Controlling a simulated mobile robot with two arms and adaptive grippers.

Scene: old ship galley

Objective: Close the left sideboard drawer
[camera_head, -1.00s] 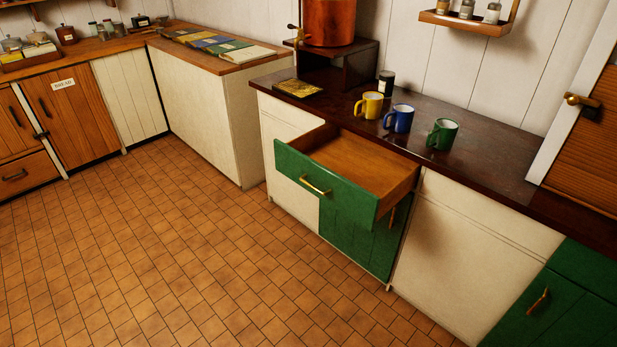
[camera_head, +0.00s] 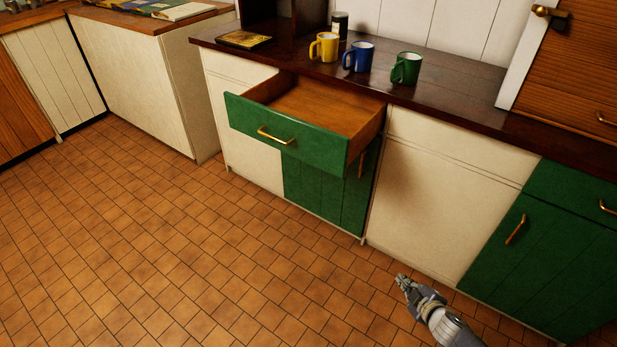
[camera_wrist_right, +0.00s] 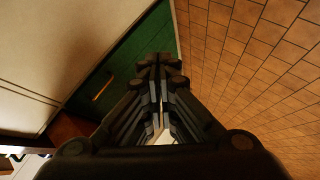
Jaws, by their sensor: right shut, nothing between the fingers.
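The left sideboard drawer (camera_head: 290,136) has a green front and a brass handle, and it stands pulled well out of the sideboard (camera_head: 450,115). Its wooden inside looks empty. My right gripper (camera_head: 402,281) is shut and empty, low in front of the cream panel, to the right of the drawer and apart from it. In the right wrist view the shut fingers (camera_wrist_right: 160,62) point along a green front (camera_wrist_right: 120,70) with a brass handle, with floor to the right. My left gripper is in neither view.
A yellow mug (camera_head: 325,47), a blue mug (camera_head: 360,57) and a green mug (camera_head: 406,69) stand on the dark counter above the drawer. A green cupboard door (camera_head: 335,190) is below the drawer. The tiled floor (camera_head: 180,260) in front is clear.

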